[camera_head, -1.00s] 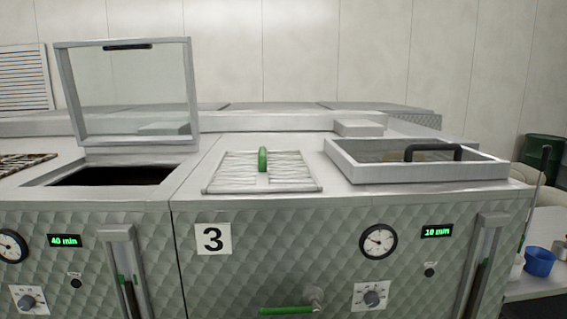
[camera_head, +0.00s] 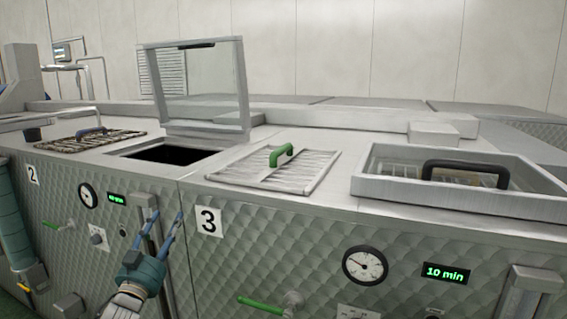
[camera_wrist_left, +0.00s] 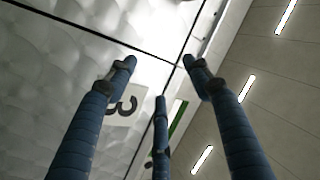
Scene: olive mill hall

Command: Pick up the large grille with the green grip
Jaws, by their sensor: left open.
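The large grille (camera_head: 240,172) with the green grip (camera_head: 287,152) lies flat on the machine top, right of an open hatch. The grip stands up as an arch over its middle. My left gripper (camera_head: 165,222) is open and empty, in front of the machine's face, below and left of the grille and left of the number 3 plate (camera_head: 208,221). In the left wrist view my open fingers (camera_wrist_left: 160,80) spread before the quilted metal front, with the number 3 plate (camera_wrist_left: 122,104) behind them. My right gripper is not in view.
A glass lid (camera_head: 198,85) stands raised behind the dark open hatch (camera_head: 165,154). Another grille (camera_head: 75,143) with a dark grip lies at the left. A closed framed lid (camera_head: 400,188) with a black handle sits right of the large grille. A green lever (camera_head: 262,304) sticks out from the front.

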